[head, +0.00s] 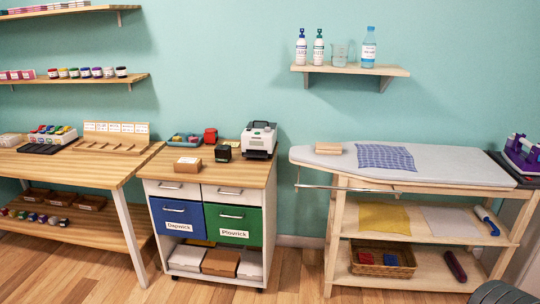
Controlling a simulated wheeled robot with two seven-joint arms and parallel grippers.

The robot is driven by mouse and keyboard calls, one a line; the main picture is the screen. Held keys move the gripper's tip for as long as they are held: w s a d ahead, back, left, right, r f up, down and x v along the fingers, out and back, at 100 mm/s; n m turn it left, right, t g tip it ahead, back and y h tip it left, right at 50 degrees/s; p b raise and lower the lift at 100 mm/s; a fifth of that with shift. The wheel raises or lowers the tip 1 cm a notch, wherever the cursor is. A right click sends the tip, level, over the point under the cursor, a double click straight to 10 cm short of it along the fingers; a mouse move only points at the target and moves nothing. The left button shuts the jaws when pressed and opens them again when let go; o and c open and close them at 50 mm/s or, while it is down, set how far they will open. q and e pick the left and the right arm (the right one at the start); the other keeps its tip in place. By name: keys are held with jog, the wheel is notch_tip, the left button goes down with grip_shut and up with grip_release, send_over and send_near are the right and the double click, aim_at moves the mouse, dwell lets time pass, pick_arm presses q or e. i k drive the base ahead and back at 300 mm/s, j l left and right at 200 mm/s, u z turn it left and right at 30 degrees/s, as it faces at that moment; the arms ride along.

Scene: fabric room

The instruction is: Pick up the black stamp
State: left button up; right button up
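The black stamp (222,153) is a small dark block on the wooden top of the drawer cabinet (240,176), near its middle. It stands between a small cardboard box (188,164) at its left and a white and black machine (260,139) at its right. A red stamp-like block (210,135) is just behind it. Neither of my grippers shows in the head view, and nothing is holding the stamp.
A blue tray (184,140) of small items sits at the cabinet's back left. A wooden workbench (90,167) stands at left, an ironing board (440,168) with a blue cloth (386,157) at right. Open floor (290,285) lies in front of the cabinet.

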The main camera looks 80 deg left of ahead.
aim_at(222, 153)
jog(key=j+u, duration=0.1)
jog(key=u, duration=0.4)
jog(key=j+u, duration=0.15)
jog(key=u, duration=0.3)
jog(key=j+u, duration=0.2)
jog(key=u, duration=0.3)
jog(key=j+u, duration=0.15)
jog(key=u, duration=0.3)
jog(key=j+u, duration=0.15)
jog(key=u, duration=0.35)
jog(key=i+j+u, duration=0.3)
jog(key=j, duration=0.35)
jog(key=i+j+u, duration=0.35)
jog(key=i+j, duration=0.2)
jog(key=j+z, duration=0.5)
jog(key=j, duration=0.75)
